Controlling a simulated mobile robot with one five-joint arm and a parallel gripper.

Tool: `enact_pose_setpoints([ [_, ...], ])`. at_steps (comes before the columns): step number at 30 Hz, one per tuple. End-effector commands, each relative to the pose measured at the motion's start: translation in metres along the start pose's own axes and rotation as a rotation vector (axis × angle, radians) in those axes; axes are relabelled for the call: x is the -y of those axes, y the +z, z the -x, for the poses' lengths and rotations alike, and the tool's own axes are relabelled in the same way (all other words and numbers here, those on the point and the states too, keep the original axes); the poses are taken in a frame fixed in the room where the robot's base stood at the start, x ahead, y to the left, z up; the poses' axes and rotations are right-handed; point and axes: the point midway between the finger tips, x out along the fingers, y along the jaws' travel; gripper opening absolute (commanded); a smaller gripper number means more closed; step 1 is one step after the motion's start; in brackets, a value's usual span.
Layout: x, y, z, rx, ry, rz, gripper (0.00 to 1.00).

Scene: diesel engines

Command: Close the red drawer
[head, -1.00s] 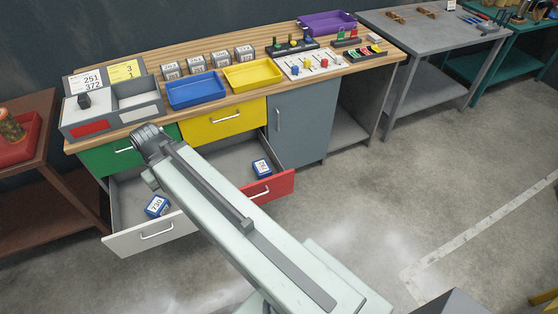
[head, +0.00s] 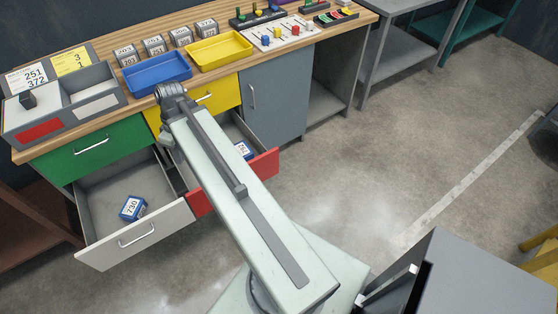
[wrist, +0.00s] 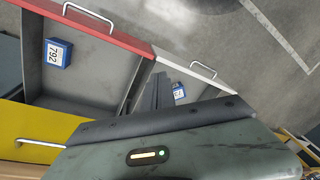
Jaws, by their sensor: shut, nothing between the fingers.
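The red drawer (head: 264,166) stands pulled out under the yellow drawer, with a blue box (head: 243,149) numbered 792 inside. My arm covers its middle in the head view. In the wrist view its red front (wrist: 112,34) with a metal handle (wrist: 90,13) runs along the top left, and the blue box (wrist: 58,54) lies inside. My gripper (wrist: 159,76) is shut and empty, over the area where the red and white drawers meet. I cannot tell its height or whether it touches anything. In the head view it is mostly hidden behind my arm.
The white drawer (head: 150,240), left of the red one, is also open and holds a blue box (head: 132,208) numbered 730. The green drawer (head: 85,150) and yellow drawer (head: 215,98) above are shut. The worktop carries trays and boxes. Clear floor (head: 350,180) lies right.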

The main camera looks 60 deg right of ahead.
Motion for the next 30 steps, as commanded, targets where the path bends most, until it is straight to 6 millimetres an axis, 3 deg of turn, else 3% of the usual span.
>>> enact_pose_setpoints([
  [1, -0.045, 0.027, -0.034, -0.041, -0.017, 0.046, 0.00],
  [6, -0.157, 0.119, -0.066, -0.214, -0.010, 0.297, 0.00],
  [9, -0.212, 0.185, -0.081, -0.313, 0.055, 0.444, 0.00],
  [12, -0.254, 0.251, -0.091, -0.388, 0.149, 0.578, 0.00],
  [15, -0.279, 0.305, -0.095, -0.429, 0.243, 0.684, 0.00],
  [19, -0.294, 0.347, -0.095, -0.446, 0.326, 0.768, 0.00],
  [22, -0.297, 0.357, -0.092, -0.449, 0.351, 0.796, 0.00],
  [26, -0.297, 0.357, -0.091, -0.449, 0.354, 0.802, 0.00],
  [30, -0.300, 0.350, -0.108, -0.448, 0.353, 0.802, 0.00],
])
